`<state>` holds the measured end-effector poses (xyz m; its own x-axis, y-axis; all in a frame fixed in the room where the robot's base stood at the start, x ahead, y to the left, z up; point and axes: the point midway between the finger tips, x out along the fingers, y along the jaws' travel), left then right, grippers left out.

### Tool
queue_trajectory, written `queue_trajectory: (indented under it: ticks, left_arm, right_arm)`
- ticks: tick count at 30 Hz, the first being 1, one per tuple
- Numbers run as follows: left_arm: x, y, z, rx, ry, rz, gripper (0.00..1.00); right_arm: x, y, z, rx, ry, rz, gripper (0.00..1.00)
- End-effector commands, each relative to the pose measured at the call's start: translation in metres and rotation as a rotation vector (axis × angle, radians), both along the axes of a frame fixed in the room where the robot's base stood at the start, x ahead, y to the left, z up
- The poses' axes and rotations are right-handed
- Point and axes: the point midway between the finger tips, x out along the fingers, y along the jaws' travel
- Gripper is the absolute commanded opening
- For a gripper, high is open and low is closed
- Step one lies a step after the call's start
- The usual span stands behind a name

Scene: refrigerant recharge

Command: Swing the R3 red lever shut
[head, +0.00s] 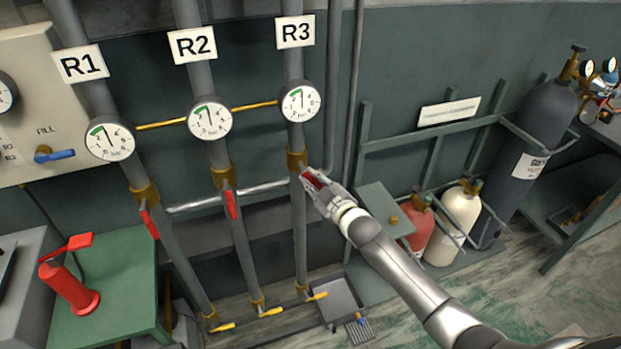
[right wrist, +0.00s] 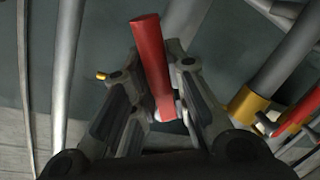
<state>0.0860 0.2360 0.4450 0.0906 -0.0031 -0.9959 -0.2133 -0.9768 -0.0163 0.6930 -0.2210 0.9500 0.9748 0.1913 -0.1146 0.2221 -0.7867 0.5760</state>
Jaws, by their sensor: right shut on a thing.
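The R3 red lever (head: 316,181) sits at the brass valve (head: 296,159) on the R3 pipe, below the R3 gauge (head: 300,101). My right gripper (head: 312,180) is shut on this lever, just right of the pipe, and hides much of it. In the right wrist view the red lever (right wrist: 152,62) stands between the two fingers (right wrist: 155,85), and its free end sticks out past them. The lever seems to point out sideways from the pipe; its exact angle is hard to tell. My left gripper is not in view.
The R2 lever (head: 231,204) and R1 lever (head: 149,222) hang down along their pipes. Yellow-handled valves (head: 271,312) sit at the pipe feet. A green table with a red pump (head: 69,287) stands at the left. Gas cylinders (head: 455,222) stand in a rack at the right.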

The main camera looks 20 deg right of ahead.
Motion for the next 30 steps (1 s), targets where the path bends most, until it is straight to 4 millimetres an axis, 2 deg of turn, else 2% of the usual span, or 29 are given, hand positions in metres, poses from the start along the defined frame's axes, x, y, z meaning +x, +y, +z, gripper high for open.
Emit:
queue_trajectory:
  ticks: [3,18,30]
  left_arm:
    - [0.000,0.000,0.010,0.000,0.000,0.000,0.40]
    - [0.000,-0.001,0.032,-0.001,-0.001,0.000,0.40]
    - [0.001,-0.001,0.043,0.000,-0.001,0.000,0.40]
  right_arm:
    - [0.000,-0.003,0.006,-0.111,-0.002,0.000,0.00]
    - [0.000,-0.013,0.019,-0.581,-0.018,0.000,0.00]
    - [0.000,-0.015,0.028,-0.860,-0.029,0.001,0.00]
